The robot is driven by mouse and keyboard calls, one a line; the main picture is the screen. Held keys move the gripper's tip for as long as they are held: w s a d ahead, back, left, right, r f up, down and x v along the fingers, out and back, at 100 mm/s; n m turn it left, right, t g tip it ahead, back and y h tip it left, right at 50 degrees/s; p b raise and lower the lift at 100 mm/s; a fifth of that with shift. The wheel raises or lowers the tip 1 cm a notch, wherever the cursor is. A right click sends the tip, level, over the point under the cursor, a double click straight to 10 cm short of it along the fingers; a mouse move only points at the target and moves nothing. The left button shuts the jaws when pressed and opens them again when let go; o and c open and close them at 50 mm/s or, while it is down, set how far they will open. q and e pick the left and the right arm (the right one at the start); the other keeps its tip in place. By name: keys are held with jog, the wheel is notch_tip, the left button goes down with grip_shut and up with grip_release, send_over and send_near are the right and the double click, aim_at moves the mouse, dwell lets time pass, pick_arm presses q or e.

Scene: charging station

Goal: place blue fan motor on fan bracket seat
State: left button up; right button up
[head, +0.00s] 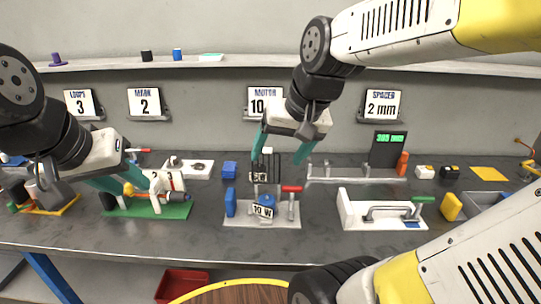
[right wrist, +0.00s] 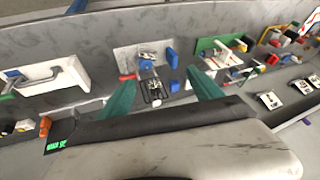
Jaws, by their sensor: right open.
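A blue motor (head: 265,201) with a white label sits on the light grey fixture plate (head: 240,222), beside a red-handled clamp (head: 292,189); it also shows in the right wrist view (right wrist: 146,65). A dark part with a white label (head: 258,173) and a wire frame (right wrist: 155,95) stand just behind it. I cannot make out which part is the bracket seat. My right gripper (head: 281,156) is open and empty above and behind the fixture, its teal fingers apart. My left gripper (head: 127,172) appears open at the green board, near a yellow part (head: 128,188).
A blue block (head: 230,202) stands on the fixture's left side. The green board (head: 172,211) holds several parts at left. A white tray with a grey handle (head: 372,222) is at right. A dark display (head: 386,149) stands behind.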

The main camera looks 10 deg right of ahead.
jog(key=s, duration=0.1)
jog(key=s+n, duration=0.1)
jog(key=s, duration=0.1)
jog(key=s+n+t, duration=0.1)
jog(key=shift+s+a+r, duration=0.2)
jog(key=shift+r, duration=0.05)
